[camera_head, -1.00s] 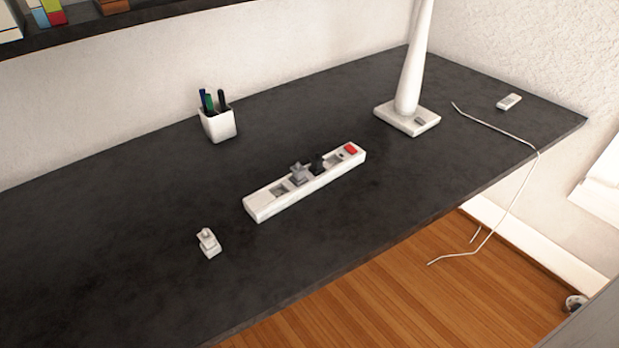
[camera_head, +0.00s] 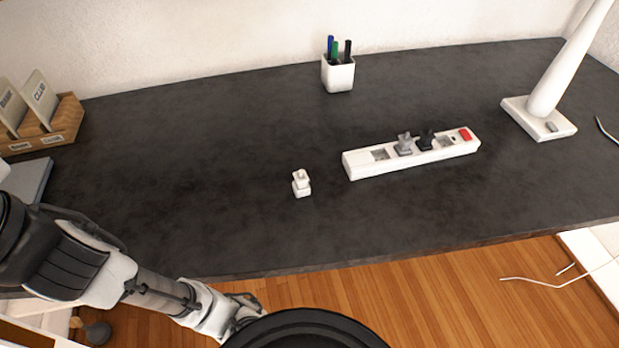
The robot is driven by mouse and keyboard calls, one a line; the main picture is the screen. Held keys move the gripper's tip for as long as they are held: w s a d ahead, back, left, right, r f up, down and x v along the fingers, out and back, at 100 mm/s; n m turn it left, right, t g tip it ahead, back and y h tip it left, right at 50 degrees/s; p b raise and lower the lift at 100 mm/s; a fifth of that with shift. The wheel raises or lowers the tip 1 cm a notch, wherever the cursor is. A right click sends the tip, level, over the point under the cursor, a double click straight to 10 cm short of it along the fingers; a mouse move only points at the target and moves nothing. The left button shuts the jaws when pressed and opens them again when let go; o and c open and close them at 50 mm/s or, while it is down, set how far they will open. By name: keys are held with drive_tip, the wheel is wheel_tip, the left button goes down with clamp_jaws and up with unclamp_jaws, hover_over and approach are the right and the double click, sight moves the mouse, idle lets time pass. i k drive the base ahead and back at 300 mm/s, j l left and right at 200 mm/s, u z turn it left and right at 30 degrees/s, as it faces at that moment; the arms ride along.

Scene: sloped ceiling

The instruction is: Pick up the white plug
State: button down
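The white plug (camera_head: 301,184) stands alone on the dark desk (camera_head: 230,200), left of the white power strip (camera_head: 365,170) and apart from it. The strip holds a grey plug (camera_head: 404,144) and a black plug (camera_head: 425,140), and has a red switch (camera_head: 465,134) at its right end. My arm reaches in from the left, low in the picture, in front of the desk's front edge. I cannot make out my gripper's fingers. Nothing touches the white plug.
A white pen cup (camera_head: 338,75) stands at the back, and a white lamp base (camera_head: 538,120) at the right. A wooden holder with cards (camera_head: 50,125) and a grey flat object (camera_head: 30,178) are at the left. The desk around the white plug is clear. A white cable (camera_head: 560,285) hangs at right.

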sight(300, 188)
drive_tip(key=l+u, duration=0.15)
drive_tip(key=l, duration=0.3)
drive_tip(key=l+u, duration=0.15)
drive_tip(key=l, duration=0.25)
drive_tip(key=k+l+u, duration=0.15)
drive_tip(key=l, duration=0.25)
drive_tip(key=l+u, duration=0.15)
drive_tip(key=l, duration=0.3)
drive_tip(key=k+l+u, duration=0.15)
drive_tip(key=l, duration=0.25)
drive_tip(key=k+l+u, duration=0.15)
drive_tip(key=l, duration=0.2)
drive_tip(key=k+l+u, duration=0.15)
drive_tip(key=l, duration=0.25)
drive_tip(key=i+l, duration=0.15)
drive_tip(key=i, duration=0.85)
